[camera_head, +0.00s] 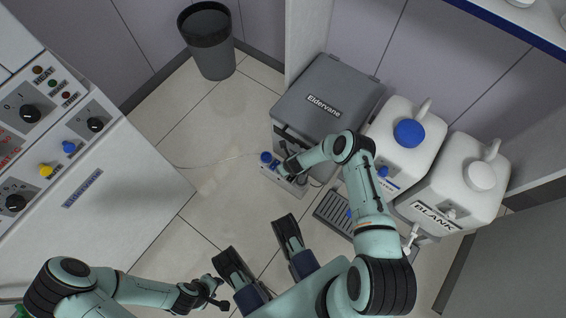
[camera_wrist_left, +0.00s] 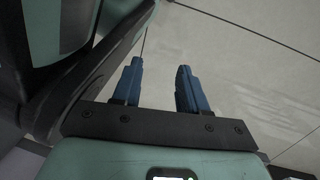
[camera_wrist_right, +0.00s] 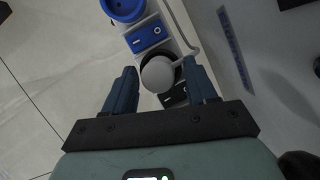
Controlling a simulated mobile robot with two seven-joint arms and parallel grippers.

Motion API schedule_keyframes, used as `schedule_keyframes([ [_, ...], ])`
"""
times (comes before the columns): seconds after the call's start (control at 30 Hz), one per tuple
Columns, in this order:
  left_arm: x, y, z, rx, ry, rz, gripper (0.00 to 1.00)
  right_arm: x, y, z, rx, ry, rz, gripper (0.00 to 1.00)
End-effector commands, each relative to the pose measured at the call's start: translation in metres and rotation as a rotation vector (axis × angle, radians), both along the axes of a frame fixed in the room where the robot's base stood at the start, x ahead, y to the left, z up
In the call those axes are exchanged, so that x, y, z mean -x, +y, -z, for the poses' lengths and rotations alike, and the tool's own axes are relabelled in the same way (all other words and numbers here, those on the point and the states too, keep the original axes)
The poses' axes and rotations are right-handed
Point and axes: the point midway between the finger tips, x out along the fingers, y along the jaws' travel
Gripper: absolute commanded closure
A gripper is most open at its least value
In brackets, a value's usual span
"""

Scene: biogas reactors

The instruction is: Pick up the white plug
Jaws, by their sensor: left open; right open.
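The white plug (camera_wrist_right: 157,74) is round and sits on a power strip (camera_wrist_right: 166,44) in the right wrist view, with a pale cable beside it. My right gripper (camera_wrist_right: 158,66) is open, its two fingers either side of the plug in that view; contact cannot be told. In the head view my right gripper (camera_head: 282,168) is over the strip and I cannot make out the plug. My left gripper (camera_wrist_left: 160,65) is open and empty above bare floor tiles. In the head view my left gripper (camera_head: 212,290) is at the lower left, far from the strip.
A blue plug (camera_wrist_right: 124,8) sits on the same strip, beside blue and black rocker switches. A grey Eldervane box (camera_head: 325,90) stands behind the strip. White canisters (camera_head: 455,180) and a drain grate (camera_head: 335,210) are to the right. Tiles to the left are clear.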

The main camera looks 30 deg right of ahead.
Motion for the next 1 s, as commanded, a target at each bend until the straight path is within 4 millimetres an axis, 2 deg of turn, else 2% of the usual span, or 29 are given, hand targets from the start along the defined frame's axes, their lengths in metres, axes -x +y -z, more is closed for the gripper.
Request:
schedule_keyframes([
  [0.23, 0.001, 0.000, 0.000, 0.000, 0.005, -0.001, 0.57, 0.000, 0.000, 0.001, -0.001, 0.000, 0.000, 0.43],
  [0.3, 0.001, 0.000, 0.000, 0.000, 0.004, 0.000, 0.57, 0.000, 0.000, 0.001, -0.001, 0.000, 0.000, 0.66],
  [0.4, 0.001, 0.000, 0.000, 0.000, 0.004, 0.000, 0.57, 0.000, 0.000, 0.001, -0.001, 0.000, 0.000, 0.95],
  [0.77, -0.001, 0.000, -0.001, -0.001, -0.004, 0.001, 0.57, -0.001, 0.000, -0.003, -0.001, -0.001, 0.000, 0.95],
  [0.87, -0.007, 0.000, -0.005, -0.003, -0.023, 0.002, 0.57, 0.000, 0.000, -0.010, -0.001, -0.001, 0.000, 0.95],
  [1.0, -0.021, -0.002, -0.016, -0.005, -0.071, 0.007, 0.57, -0.001, 0.000, -0.031, -0.001, -0.002, -0.003, 0.95],
])
